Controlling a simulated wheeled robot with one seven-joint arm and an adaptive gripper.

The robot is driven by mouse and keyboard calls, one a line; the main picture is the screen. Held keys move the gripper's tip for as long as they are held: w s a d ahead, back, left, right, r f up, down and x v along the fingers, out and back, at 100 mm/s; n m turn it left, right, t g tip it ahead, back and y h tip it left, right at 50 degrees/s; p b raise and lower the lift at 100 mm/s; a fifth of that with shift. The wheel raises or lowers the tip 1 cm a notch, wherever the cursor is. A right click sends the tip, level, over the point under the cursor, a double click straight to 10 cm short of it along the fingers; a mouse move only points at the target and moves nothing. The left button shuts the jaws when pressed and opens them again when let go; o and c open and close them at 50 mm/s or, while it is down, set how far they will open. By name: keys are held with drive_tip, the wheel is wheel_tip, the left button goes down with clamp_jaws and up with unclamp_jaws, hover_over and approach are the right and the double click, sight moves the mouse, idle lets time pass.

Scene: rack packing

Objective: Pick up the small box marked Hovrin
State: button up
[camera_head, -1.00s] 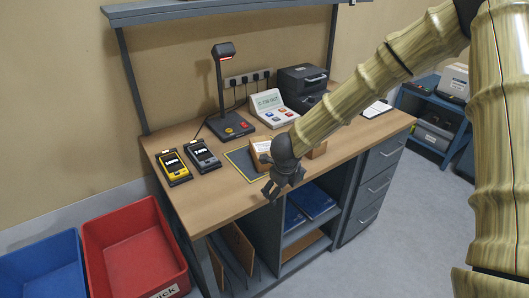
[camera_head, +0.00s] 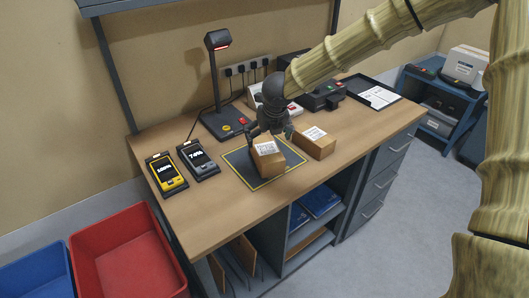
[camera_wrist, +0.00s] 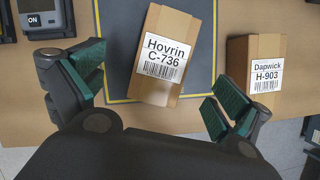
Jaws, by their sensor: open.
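The small cardboard box marked Hovrin C-736 (camera_wrist: 162,58) lies on a dark mat with a yellow border (camera_wrist: 201,86), ahead of and between my fingers in the wrist view. In the head view the Hovrin box (camera_head: 267,164) stands on the mat (camera_head: 293,157), its label facing up. My gripper (camera_wrist: 146,82) is open and empty, with green pads facing each other. In the head view my gripper (camera_head: 270,132) is over the desk, just behind and above the box. No contact with the box shows.
A second box marked Dapwick H-903 (camera_wrist: 263,80) stands to the right of the Hovrin box, off the mat. Yellow (camera_head: 167,175) and grey (camera_head: 198,160) handheld devices lie at left. A scanner lamp (camera_head: 219,85) stands behind. A tray with paper (camera_head: 371,92) lies at right.

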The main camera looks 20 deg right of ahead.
sight(267, 148)
drive_tip(key=shift+w+d+f, duration=0.1)
drive_tip(key=shift+f, duration=0.4)
drive_tip(key=x, duration=0.2)
drive_tip(key=shift+w+f, duration=0.2)
drive_tip(key=shift+d+f+p, duration=0.1)
drive_tip(key=shift+f+p, duration=0.35)
drive_tip(key=shift+p, duration=0.05)
drive_tip(key=shift+p+x, duration=0.55)
drive_tip(key=shift+x, duration=1.65)
drive_tip(key=shift+d, duration=0.15)
drive_tip(key=c, duration=1.2)
